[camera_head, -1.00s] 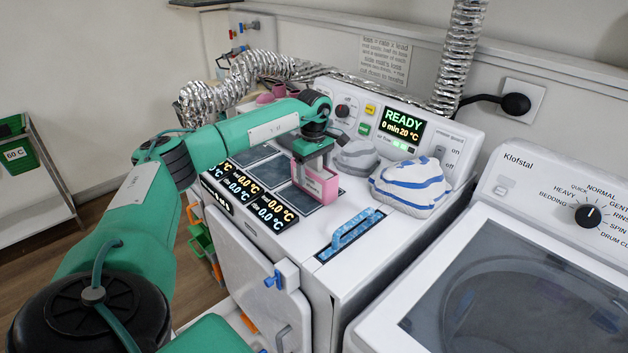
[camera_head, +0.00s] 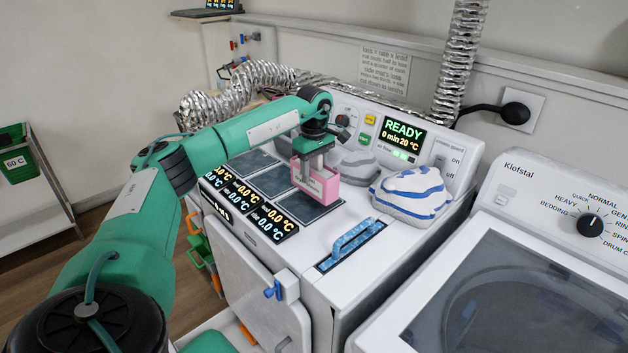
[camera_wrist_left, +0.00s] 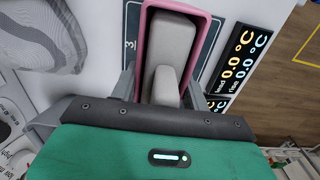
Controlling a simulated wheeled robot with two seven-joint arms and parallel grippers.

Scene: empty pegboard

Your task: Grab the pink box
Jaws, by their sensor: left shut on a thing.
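The pink box (camera_head: 322,184) is a small open-topped box on the white machine's top, over the dark panels. My left gripper (camera_head: 314,172) points down and is shut on it. In the left wrist view the pink box (camera_wrist_left: 197,50) has grey blocks inside it, and grey fingers (camera_wrist_left: 160,84) show close to its two sides. Whether the box touches the panel under it is hard to tell. My right gripper is not in view.
A striped folded cloth (camera_head: 410,190) and a grey cloth (camera_head: 352,163) lie right of the box. A blue handle (camera_head: 352,237) is in front. The control panel (camera_head: 405,135) stands behind. A washing machine (camera_head: 500,290) is at right.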

